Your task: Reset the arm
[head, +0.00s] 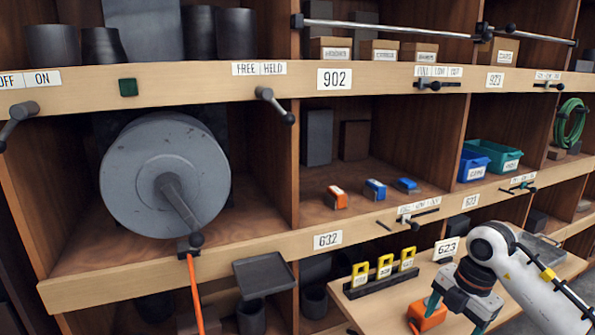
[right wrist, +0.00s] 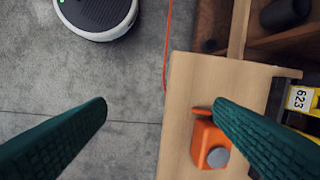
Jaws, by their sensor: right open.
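My right arm comes in from the right in the head view, with its gripper (head: 455,316) pointing down over the lower wooden shelf board. The teal ribbed fingers are spread wide in the right wrist view (right wrist: 161,107), with nothing held between them. An orange block (head: 428,318) is close by the left finger in the head view. In the right wrist view the orange block (right wrist: 206,148) shows a grey round disc on top and lies partly beside the right finger. I cannot tell whether finger and block touch. My left gripper is not in view.
A rack of yellow tags (head: 383,272) stands on the pull-out board (head: 350,302). A grey flanged drum (head: 165,175) with a lever fills the left bay. An orange hose (head: 195,295) hangs below it.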

